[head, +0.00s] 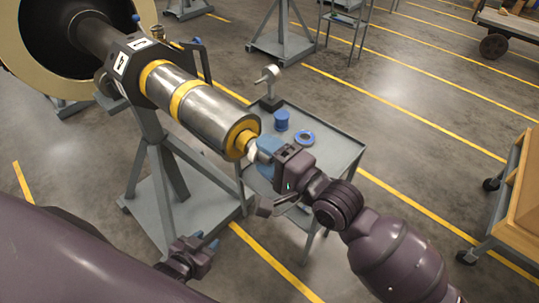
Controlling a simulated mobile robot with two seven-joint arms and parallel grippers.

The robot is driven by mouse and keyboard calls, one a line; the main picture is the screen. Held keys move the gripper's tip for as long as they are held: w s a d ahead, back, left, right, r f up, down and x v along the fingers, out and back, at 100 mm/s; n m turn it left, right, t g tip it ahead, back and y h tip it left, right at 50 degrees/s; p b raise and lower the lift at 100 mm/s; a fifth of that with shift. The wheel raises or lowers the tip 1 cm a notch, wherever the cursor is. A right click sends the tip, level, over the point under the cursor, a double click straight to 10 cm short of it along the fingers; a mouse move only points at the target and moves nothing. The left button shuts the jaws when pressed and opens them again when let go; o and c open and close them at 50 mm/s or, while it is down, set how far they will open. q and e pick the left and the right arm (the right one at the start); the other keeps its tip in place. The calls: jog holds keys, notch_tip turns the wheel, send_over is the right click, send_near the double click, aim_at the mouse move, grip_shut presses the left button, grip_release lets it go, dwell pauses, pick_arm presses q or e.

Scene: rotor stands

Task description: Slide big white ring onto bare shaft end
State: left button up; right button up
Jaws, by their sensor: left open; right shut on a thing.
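The shaft is a grey metal cylinder (205,105) with yellow bands, held level on a grey stand. Its near end has a yellow face and a narrower yellow stub (243,141). My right gripper (264,152) is at this end, shut on the big white ring (252,153). Only a small whitish part of the ring shows between the stub and the blue fingertips. I cannot tell whether it is around the stub or just in front of it. My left gripper (207,242) is open and empty, low in front of the stand and away from the shaft.
A grey cart (335,155) behind my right gripper carries a blue spool (281,120), a blue ring (304,138) and a small post with a round head (269,75). A wooden-sided cart (520,195) is at the right.

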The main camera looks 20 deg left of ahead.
jog(key=shift+w+a, duration=0.2)
jog(key=shift+a, duration=0.5)
jog(key=o, duration=1.2)
jog(key=shift+c, duration=0.2)
jog(key=shift+d, duration=0.15)
jog(key=p+v, duration=0.1)
jog(key=v, duration=0.8)
dwell(0.8)
